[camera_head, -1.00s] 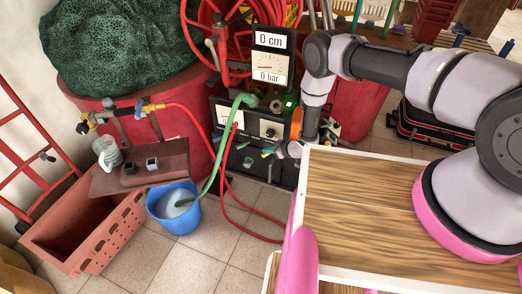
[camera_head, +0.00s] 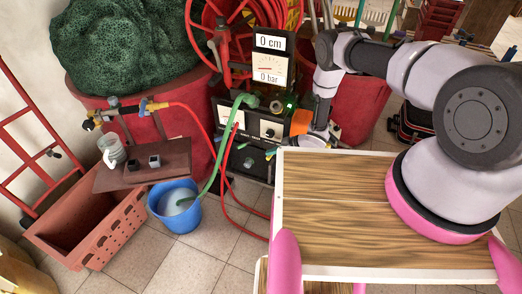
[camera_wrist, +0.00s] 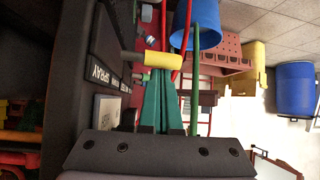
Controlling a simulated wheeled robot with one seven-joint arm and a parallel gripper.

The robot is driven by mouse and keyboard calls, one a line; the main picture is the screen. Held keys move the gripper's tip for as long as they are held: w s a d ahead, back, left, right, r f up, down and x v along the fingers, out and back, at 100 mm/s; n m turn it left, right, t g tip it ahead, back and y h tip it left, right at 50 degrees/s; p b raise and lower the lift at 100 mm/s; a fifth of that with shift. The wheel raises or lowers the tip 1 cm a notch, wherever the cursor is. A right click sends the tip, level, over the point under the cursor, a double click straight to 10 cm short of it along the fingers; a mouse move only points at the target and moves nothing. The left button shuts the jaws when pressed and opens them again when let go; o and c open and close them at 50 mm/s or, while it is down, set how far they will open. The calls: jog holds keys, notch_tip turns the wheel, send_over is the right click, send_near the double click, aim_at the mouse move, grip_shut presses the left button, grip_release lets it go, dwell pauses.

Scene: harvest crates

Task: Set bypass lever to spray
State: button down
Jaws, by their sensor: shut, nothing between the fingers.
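The word SPRAY (camera_wrist: 97,74) is printed on the panel near the lever, with other lettering partly readable. My gripper (camera_wrist: 165,75) shows two green fingers lying together, empty, their tips at the yellow grip; I cannot tell whether they touch it. In the head view, the pump unit (camera_head: 232,118) with its gauge (camera_head: 268,68) stands beyond the wooden top. My wrist is just beside the unit; the lever is not clear there.
A green hose (camera_head: 213,160) runs from the unit into a blue bucket (camera_head: 175,208), and a red hose (camera_head: 228,180) loops beside it. A brown board (camera_head: 145,165) and crate (camera_head: 85,225) stand left. The wooden top (camera_head: 330,220) in front is bare. The gauge display reads 0 bar.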

aim_at(271, 156)
jog(key=shift+d+n+g, duration=0.4)
jog(key=shift+d, duration=0.75)
dwell(0.8)
jog(key=shift+s, duration=0.15)
jog(key=shift+s+d, duration=0.45)
jog(key=shift+s, duration=0.05)
dwell(0.4)
